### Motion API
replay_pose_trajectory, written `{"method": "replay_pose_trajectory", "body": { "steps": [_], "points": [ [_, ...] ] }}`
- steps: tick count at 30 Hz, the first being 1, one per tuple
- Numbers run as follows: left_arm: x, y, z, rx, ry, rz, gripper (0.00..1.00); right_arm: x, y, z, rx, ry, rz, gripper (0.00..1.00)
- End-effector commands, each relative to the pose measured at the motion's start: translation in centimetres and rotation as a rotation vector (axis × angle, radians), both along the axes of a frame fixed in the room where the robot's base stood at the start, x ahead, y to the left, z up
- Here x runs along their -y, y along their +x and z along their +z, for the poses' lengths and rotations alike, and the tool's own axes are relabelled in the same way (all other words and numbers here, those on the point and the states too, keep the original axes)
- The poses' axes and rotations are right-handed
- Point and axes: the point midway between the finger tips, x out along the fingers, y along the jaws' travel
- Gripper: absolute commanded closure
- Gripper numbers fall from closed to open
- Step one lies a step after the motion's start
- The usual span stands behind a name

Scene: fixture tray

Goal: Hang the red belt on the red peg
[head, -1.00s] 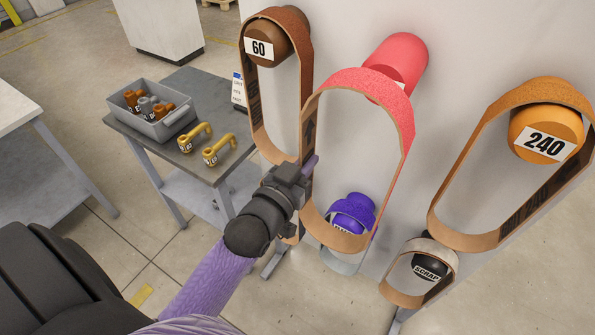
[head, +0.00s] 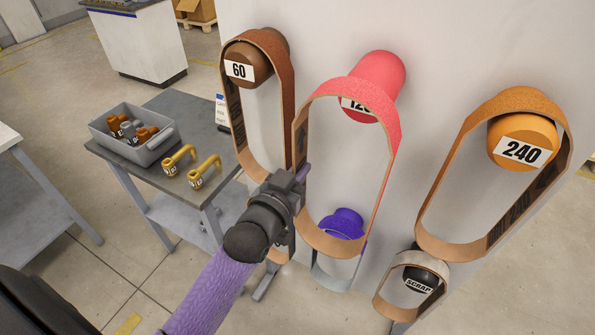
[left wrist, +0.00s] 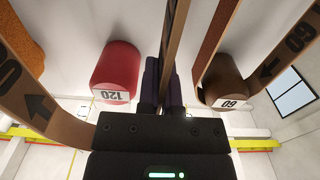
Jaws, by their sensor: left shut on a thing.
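The red belt (head: 388,166) is an upright open loop, red outside and tan inside. My left gripper (head: 300,178) is shut on its left side. In the left wrist view a belt strand (left wrist: 175,40) runs between the fingers (left wrist: 163,85). The red peg (head: 383,72), labelled 120, sticks out from the pale panel behind the belt's top. The top band crosses in front of the peg's end and covers part of its label, so the belt looks in front of the peg, not around it. The peg also shows bare-faced in the left wrist view (left wrist: 115,68). My right gripper is not in view.
A brown belt (head: 287,100) hangs on the brown 60 peg (head: 245,62) close left. An orange belt (head: 450,165) hangs on the 240 peg (head: 522,138) at right. A purple peg (head: 340,222) and a scrap peg (head: 420,280) sit below. A cart (head: 190,105) with a grey bin (head: 150,150) stands left.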

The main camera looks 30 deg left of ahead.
Motion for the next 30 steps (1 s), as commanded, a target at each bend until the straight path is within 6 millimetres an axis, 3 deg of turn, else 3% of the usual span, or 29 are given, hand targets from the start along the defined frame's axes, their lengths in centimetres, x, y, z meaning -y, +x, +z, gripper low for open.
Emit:
{"method": "replay_pose_trajectory", "body": {
  "steps": [11, 30],
  "points": [
    [0.0, 0.3, 0.0, 0.001, -0.001, 0.0, 1.0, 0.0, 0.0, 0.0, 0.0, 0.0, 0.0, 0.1],
    [0.1, 2.9, 0.0, 0.001, -0.001, 0.0, 1.0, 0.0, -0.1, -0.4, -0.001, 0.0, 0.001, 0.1]
  ]
}}
